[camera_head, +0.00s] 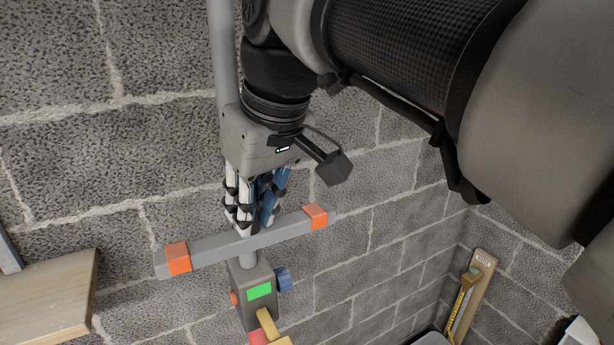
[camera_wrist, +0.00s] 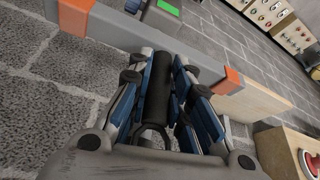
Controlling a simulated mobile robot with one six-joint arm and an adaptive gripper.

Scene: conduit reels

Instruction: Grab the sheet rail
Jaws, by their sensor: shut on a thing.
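The sheet rail, a long grey bar (camera_head: 210,250) with an orange band near each end, lies slanted across the lower middle of the head view. It also shows across the wrist view (camera_wrist: 112,30). My gripper (camera_head: 243,230) points down at the middle of the bar, and its fingers are closed together there. A dark cylinder (camera_wrist: 157,90) shows between the fingers.
A grey box (camera_head: 255,312) with a green screen and blue knob is just below the rail. A grey pole (camera_head: 222,60) runs down behind my gripper. A wooden board (camera_head: 50,297) is at lower left.

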